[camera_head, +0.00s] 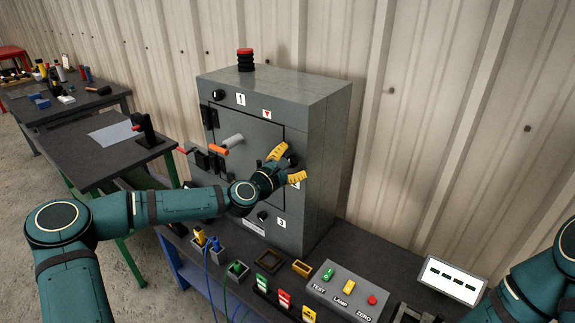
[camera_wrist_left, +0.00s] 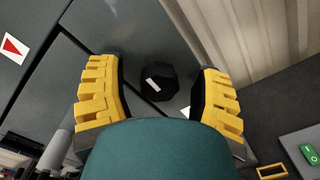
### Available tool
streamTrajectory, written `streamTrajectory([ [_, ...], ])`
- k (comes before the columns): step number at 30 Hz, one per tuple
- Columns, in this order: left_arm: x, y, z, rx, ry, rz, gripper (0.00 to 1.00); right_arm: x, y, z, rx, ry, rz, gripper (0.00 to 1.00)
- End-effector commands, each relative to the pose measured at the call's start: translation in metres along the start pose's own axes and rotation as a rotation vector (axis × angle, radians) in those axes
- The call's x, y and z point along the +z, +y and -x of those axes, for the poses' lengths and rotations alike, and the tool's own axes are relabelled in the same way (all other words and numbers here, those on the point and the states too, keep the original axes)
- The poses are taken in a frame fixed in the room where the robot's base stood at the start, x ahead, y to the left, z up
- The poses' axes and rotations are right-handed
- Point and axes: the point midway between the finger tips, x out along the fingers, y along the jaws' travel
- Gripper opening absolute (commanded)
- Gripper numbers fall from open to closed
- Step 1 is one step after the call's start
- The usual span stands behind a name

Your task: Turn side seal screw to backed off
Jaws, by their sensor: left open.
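The grey cabinet (camera_head: 322,150) stands on the bench against the wall. A black faceted knob (camera_wrist_left: 158,82) with a white mark sits on its grey face, beside the door seam; I take it to be the side seal screw. The mark slants slightly in the left wrist view. My left gripper (camera_head: 288,165) is open, its yellow fingers (camera_wrist_left: 158,95) on either side of the knob with gaps to both. A white label by the knob is mostly hidden. In the head view the gripper largely covers the knob. My right arm shows at the right edge; its gripper is out of view.
An orange-tipped handle (camera_head: 218,150) and a grey cylinder (camera_head: 233,141) stick out left of my gripper. Another black knob (camera_head: 262,216) is below, near label 3. A button box (camera_head: 345,293) and coloured plugs stand on the bench. A second table (camera_head: 90,150) is left.

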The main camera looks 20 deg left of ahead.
Motion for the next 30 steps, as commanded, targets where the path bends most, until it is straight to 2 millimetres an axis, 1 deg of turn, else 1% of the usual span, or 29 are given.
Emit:
streamTrajectory([
  [5, -0.001, 0.001, 0.017, 0.000, 0.001, 0.000, 0.65, 0.000, 0.000, 0.000, 0.000, 0.000, 0.000, 0.00],
  [12, -0.001, 0.000, 0.064, 0.000, 0.002, 0.000, 0.65, 0.000, 0.000, 0.000, 0.000, 0.000, 0.000, 0.00],
  [18, 0.000, 0.000, 0.097, 0.000, 0.001, 0.001, 0.65, 0.000, 0.000, 0.000, 0.000, 0.000, 0.000, 0.00],
  [21, 0.000, 0.000, 0.108, 0.000, 0.000, 0.000, 0.65, 0.000, 0.000, 0.000, 0.000, 0.000, 0.000, 0.00],
  [24, 0.001, 0.000, 0.115, 0.000, -0.002, 0.000, 0.65, 0.000, 0.000, 0.000, 0.000, 0.000, 0.000, 0.00],
  [30, 0.001, 0.000, 0.119, -0.001, -0.002, -0.001, 0.65, 0.000, 0.000, 0.000, 0.000, 0.000, 0.000, 0.00],
])
